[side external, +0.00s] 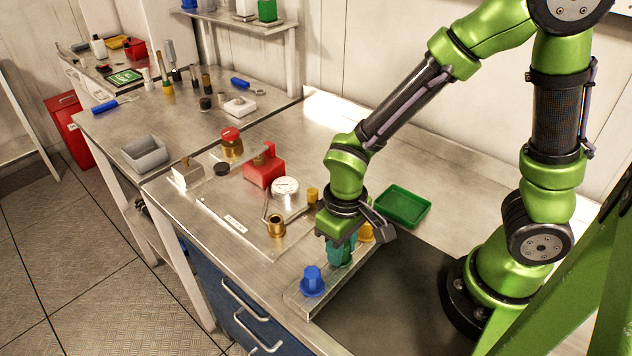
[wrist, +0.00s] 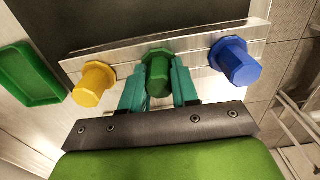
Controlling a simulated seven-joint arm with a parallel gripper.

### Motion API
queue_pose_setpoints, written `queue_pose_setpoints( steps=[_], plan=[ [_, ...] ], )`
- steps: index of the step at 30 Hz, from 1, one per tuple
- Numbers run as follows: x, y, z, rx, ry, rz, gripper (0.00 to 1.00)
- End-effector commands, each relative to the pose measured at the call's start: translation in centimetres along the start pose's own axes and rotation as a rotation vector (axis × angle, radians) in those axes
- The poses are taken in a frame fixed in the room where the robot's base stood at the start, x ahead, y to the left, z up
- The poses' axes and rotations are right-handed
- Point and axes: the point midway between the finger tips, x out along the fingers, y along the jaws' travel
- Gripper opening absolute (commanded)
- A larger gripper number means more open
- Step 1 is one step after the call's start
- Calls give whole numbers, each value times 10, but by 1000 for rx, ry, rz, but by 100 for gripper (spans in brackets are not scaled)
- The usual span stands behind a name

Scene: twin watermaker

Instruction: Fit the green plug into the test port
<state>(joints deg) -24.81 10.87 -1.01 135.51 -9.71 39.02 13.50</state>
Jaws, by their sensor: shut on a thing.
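The green plug (wrist: 158,72) stands in the row on a metal rack (wrist: 195,52), between a yellow plug (wrist: 93,84) and a blue plug (wrist: 237,63). My gripper (wrist: 158,88) has its teal fingers on both sides of the green plug, shut on it. In the side view my gripper (side external: 341,252) points down over the rack (side external: 299,299), with the blue plug (side external: 313,281) in front and the yellow plug (side external: 366,233) behind; the fingers mostly hide the green plug. A brass fitting with an open top (side external: 276,227), which looks like the test port, stands on the plate left of my gripper.
The plate (side external: 225,215) also carries a gauge (side external: 285,187), a red block (side external: 263,167) and a red-topped brass valve (side external: 231,142). A green tray (side external: 403,206) lies behind my gripper. A grey bin (side external: 145,153) and tools stand on the far left bench.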

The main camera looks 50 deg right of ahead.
Motion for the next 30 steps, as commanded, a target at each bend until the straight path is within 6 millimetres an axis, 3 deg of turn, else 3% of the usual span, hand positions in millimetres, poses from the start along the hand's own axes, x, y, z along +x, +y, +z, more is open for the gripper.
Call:
queue_pose_setpoints(
  steps=[10, 22, 30],
  plan=[
    [-9, 0, -1, 0, 4, -2, 0],
    [-84, 0, -1, 0, 6, -2, 0],
    [-101, 0, 0, 0, 1, 0, 0]
  ],
)
